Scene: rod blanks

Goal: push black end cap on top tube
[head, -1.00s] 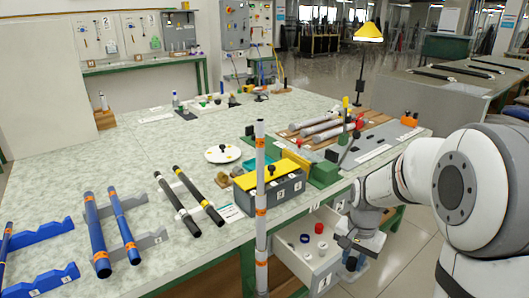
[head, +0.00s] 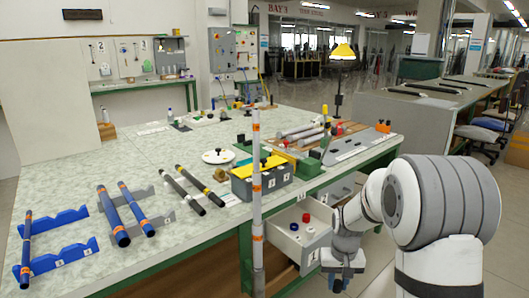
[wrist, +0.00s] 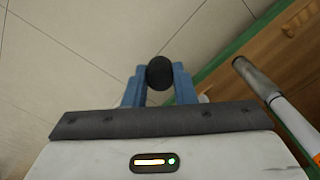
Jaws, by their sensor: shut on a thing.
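My gripper (wrist: 160,85) has blue fingers and is shut on a round black piece (wrist: 160,73), which looks like the end cap, in the wrist view. In the head view my gripper (head: 343,278) is low, in front of the open drawer, and the cap cannot be made out there. A slim grey tube (head: 257,160) with orange bands stands upright at the table's front edge, left of my gripper and apart from it. Its upper end shows no black cap. A tube with a grey end section (wrist: 262,82) shows at the right of the wrist view, apart from the held cap.
Blue tubes (head: 113,215) on supports and dark rods lie on the table's left part. A grey box with a yellow top (head: 262,183) stands behind the upright tube. Open floor lies below my gripper.

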